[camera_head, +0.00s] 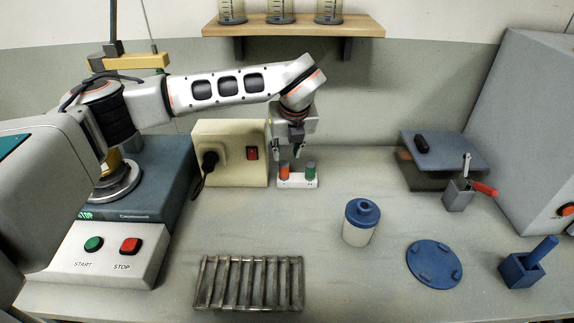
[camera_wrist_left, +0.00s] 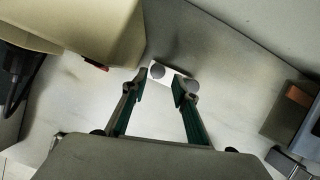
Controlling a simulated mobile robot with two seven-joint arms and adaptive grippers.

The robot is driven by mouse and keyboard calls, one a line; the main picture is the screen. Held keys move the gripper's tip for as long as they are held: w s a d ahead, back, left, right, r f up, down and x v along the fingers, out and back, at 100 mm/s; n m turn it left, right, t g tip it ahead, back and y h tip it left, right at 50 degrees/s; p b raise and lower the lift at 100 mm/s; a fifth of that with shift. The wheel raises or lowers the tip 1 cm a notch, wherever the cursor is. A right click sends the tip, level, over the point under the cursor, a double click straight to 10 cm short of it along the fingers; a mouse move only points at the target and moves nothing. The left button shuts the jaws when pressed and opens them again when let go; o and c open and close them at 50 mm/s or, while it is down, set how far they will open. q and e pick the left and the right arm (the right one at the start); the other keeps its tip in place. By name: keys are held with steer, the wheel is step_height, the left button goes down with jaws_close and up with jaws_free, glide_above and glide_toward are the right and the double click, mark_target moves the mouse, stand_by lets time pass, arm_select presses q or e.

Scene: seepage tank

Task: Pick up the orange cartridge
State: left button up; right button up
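The orange cartridge (camera_head: 284,172) stands upright in the left place of a small white holder (camera_head: 297,183) on the bench. A green-topped cartridge (camera_head: 310,170) stands to its right in the same holder. My left gripper (camera_head: 297,154) points down just above the holder, its fingers apart and nothing seen between them. My right gripper is out of view.
A cream box (camera_head: 230,150) with a red switch stands close left of the holder. A blue-lidded jar (camera_head: 361,222), a metal rack (camera_head: 248,284) and a blue disc (camera_head: 434,264) lie nearer the front. A grey-blue platform (camera_head: 450,150) is at the right.

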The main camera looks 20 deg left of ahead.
mark_target(284, 163)
arm_select(q)
steer(key=x, duration=0.3)
steer(key=shift+s, duration=0.3)
steer(key=x, duration=0.3)
steer(key=shift+a+f+p, duration=0.1)
steer(key=shift+f+p, duration=0.15)
steer(key=shift+p, duration=0.15)
steer(key=shift+w+f, duration=0.1)
steer(key=shift+f, duration=0.15)
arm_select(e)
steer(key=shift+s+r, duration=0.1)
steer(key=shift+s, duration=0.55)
arm_select(q)
jaws_close()
